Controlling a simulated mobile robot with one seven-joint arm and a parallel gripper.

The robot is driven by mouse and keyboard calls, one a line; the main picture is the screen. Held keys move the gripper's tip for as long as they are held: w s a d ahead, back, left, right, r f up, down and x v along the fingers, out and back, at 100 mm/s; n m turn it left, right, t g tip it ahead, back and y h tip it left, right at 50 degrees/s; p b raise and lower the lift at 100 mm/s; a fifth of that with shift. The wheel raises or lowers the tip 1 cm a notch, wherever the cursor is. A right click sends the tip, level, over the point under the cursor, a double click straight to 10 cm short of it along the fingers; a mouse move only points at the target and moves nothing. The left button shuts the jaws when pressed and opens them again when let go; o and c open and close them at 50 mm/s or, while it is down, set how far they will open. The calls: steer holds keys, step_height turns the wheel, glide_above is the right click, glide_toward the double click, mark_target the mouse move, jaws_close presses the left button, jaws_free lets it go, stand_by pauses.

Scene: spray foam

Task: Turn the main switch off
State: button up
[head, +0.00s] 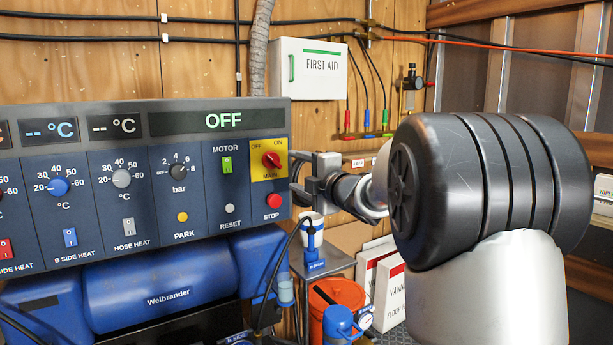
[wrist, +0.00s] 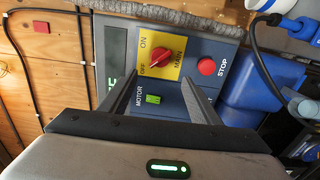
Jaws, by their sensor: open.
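The main switch (head: 271,160) is a red knob on a yellow plate marked OFF and ON, at the right end of the dark blue control panel. In the wrist view, the knob (wrist: 160,56) appears to point toward the OFF mark. The display (head: 222,120) above it reads OFF in green. My gripper (head: 297,172) is open and empty beside the panel's right edge. In the wrist view, its two fingers (wrist: 160,82) are spread apart, with the switch in sight beyond them; I see no contact with the knob.
A red STOP button (head: 273,200) sits just below the switch, and a green MOTOR switch (head: 227,164) to its left. Temperature and pressure dials fill the panel further left. A blue Welbrander unit (head: 165,275) is below. A small table (head: 325,262) with a cup stands right.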

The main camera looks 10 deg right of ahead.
steer(key=shift+v, duration=2.05)
steer(key=s+d+f+m+g+h, duration=0.1)
steer(key=s+d+m+g+h, duration=0.1)
steer(key=s+m+h, duration=0.35)
steer(key=s+d+f+m+g+h, duration=0.1)
steer(key=s+d+f+m+h, duration=0.1)
steer(key=s+m, duration=0.65)
steer(key=s+a+f+m+g+y, duration=0.1)
steer(key=s+a+f+m+g, duration=0.3)
steer(key=s, duration=0.5)
steer(key=s+a+f+m+g, duration=0.1)
steer(key=s+a+f+g, duration=0.1)
steer(key=s+f, duration=0.5)
steer(key=s+a+f+m+g+y, duration=0.1)
steer(key=s+a+f+m+g, duration=0.25)
steer(key=s, duration=0.65)
step_height(320, 180, up, 25)
steer(key=p, duration=2.5)
steer(key=shift+w+d+n+t, duration=0.3)
steer(key=shift+n+t, duration=0.05)
steer(key=shift+t, duration=0.1)
